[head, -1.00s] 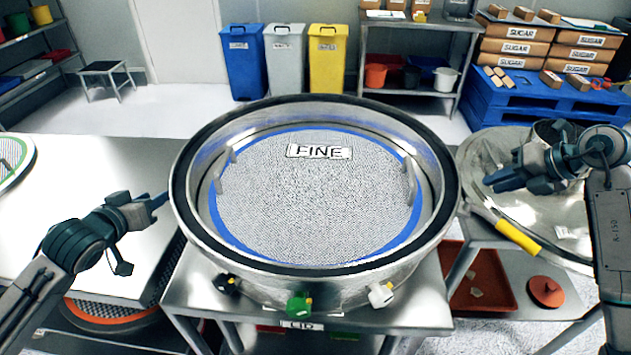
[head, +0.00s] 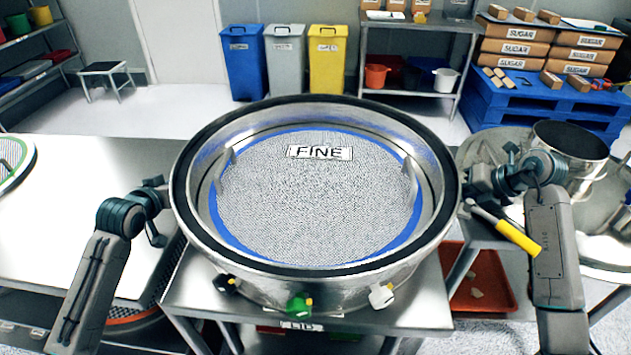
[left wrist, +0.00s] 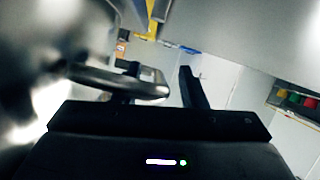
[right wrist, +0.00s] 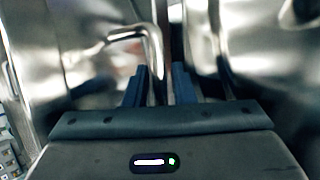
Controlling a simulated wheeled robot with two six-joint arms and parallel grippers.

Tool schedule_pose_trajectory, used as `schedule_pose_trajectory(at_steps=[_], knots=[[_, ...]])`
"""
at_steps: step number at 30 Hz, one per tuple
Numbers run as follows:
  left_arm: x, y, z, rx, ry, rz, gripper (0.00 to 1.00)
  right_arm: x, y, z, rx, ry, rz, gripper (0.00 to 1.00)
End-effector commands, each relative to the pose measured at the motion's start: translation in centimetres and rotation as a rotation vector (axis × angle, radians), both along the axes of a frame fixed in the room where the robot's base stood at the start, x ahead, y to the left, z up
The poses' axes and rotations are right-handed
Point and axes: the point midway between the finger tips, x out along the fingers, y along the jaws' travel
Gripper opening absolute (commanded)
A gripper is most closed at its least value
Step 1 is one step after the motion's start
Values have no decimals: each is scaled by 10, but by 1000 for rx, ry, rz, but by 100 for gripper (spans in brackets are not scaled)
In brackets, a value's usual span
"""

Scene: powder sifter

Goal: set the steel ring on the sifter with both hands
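A wide steel ring with a black rim (head: 181,190) stands over the sifter on the front table, around a FINE mesh screen (head: 310,200) with a blue edge. My left gripper (head: 166,190) is at the ring's left outer side. In the left wrist view its fingers (left wrist: 163,85) are apart, with a steel handle (left wrist: 115,80) reaching toward them; nothing is clamped. My right gripper (head: 476,186) is at the ring's right outer side. In the right wrist view its fingers (right wrist: 160,88) are apart on either side of a bent steel handle (right wrist: 153,55). I cannot tell whether ring and sifter touch.
Black, green and white knobs (head: 299,305) line the sifter's front. A steel pot (head: 572,150) and a yellow-handled tool (head: 517,236) are on the right table. The left table (head: 80,220) is mostly clear. A red tray (head: 480,290) lies below on the right.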

Motion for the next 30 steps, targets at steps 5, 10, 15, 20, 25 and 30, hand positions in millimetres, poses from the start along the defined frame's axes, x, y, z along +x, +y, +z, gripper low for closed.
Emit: schedule_pose_trajectory(at_steps=[5,10,15,20,25,30], knots=[[0,0,0,0,0,0,38,0,0,0,-1,0,0,23],[0,0,0,0,0,0,20,0,0,0,-1,0,0,5],[0,0,0,0,0,0,0,0,0,0,-1,0,0,0],[0,0,0,-1,0,0,0,0,0,0,-1,0,0,0],[0,0,0,-1,0,0,0,0,0,0,-1,1,-1,0],[0,0,-1,-1,1,-1,0,0,0,0,-1,-1,-1,0]])
